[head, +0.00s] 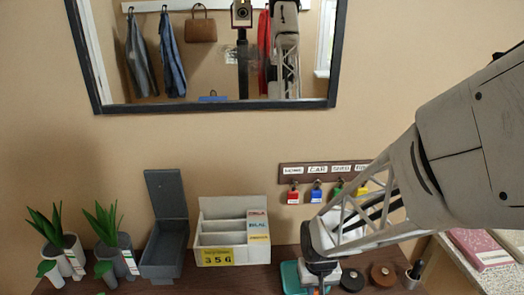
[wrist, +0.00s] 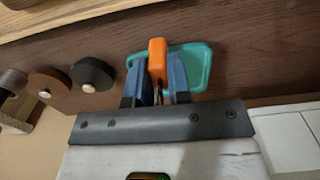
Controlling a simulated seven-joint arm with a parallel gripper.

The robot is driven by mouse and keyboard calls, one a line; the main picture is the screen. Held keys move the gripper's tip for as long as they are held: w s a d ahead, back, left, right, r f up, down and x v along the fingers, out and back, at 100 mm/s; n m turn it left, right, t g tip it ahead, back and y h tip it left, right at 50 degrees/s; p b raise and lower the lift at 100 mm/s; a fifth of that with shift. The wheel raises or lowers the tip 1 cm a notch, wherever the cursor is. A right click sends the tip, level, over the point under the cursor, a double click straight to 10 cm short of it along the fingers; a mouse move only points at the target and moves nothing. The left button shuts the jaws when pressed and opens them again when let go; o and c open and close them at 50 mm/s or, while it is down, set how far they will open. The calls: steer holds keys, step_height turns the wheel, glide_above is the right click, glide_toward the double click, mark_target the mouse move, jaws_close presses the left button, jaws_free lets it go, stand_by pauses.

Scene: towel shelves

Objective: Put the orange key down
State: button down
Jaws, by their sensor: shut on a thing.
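The orange key (wrist: 157,58) is between the two blue fingers of my gripper (wrist: 160,82) in the wrist view. Its orange head sticks out past the fingertips, and a thin metal part shows between them. A teal tray (wrist: 199,66) lies on the dark wooden top just behind and around the key in that view. I cannot tell whether the key touches the tray. In the head view, my gripper (head: 319,283) is low over the right part of the teal tray (head: 290,277), and the key is hidden.
Two round dark pieces (head: 353,279) (head: 383,275) and a pen cup (head: 414,275) stand right of the tray. A white organizer (head: 213,252) and a grey open-lidded box (head: 163,255) stand left. A labelled rack (head: 309,169) with coloured padlock-shaped tags hangs behind. Potted plants (head: 110,255) stand far left.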

steer(key=w, duration=0.6)
steer(key=w+f, duration=0.1)
steer(key=w, duration=0.2)
steer(key=shift+w+a, duration=0.1)
steer(key=shift+a, duration=0.05)
steer(key=shift+f, duration=1.7)
steer(key=shift+f, duration=0.1)
steer(key=c, duration=1.1)
jaws_free()
steer(key=shift+o, duration=0.2)
step_height(320, 180, up, 12)
steer(key=shift+r, duration=0.25)
